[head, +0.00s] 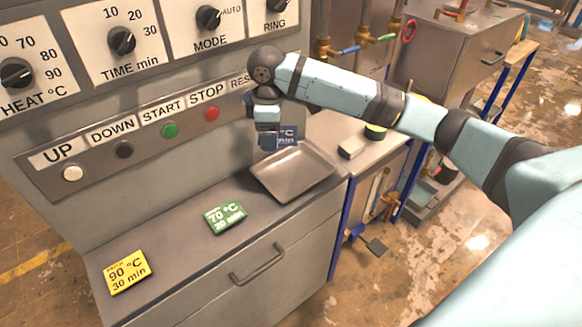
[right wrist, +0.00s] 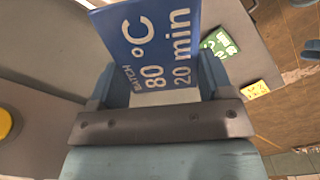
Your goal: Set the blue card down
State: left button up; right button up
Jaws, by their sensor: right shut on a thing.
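The blue card (right wrist: 155,45) reads "80 °C 20 min" in the right wrist view. My right gripper (right wrist: 155,95) is shut on it. In the head view the blue card (head: 287,135) shows partly behind my right gripper (head: 270,143), above the back edge of a shallow metal tray (head: 290,172). I cannot tell whether the card touches the tray. The tray looks empty. My left gripper is not in view.
A green card (head: 225,217) and a yellow card (head: 127,271) lie on the counter left of the tray. The control panel with buttons (head: 170,130) rises behind the counter. A light block (head: 354,148) lies right of the tray. Bare counter lies between the cards.

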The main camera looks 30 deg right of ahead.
jog(key=d+r+n+p, duration=0.1)
jog(key=d+r+n, duration=0.1)
jog(key=n, duration=0.1)
jog(key=d+r+n, duration=0.1)
jog(key=r+n, duration=0.1)
jog(key=shift+s+d+n+p, duration=0.15)
jog(key=shift+d+n+p, duration=0.25)
jog(key=shift+d+r+n, duration=0.3)
jog(key=shift+d+n, duration=0.1)
jog(key=shift+n, duration=0.4)
jog(key=shift+f, duration=0.25)
jog(key=p, duration=0.1)
send_over(288, 177)
jog(key=shift+n, duration=0.3)
notch_tip(288, 177, down, 14)
jog(key=shift+s+f, duration=0.1)
jog(key=shift+f, duration=2.6)
jog(key=o, duration=0.9)
jog(key=shift+f, duration=0.15)
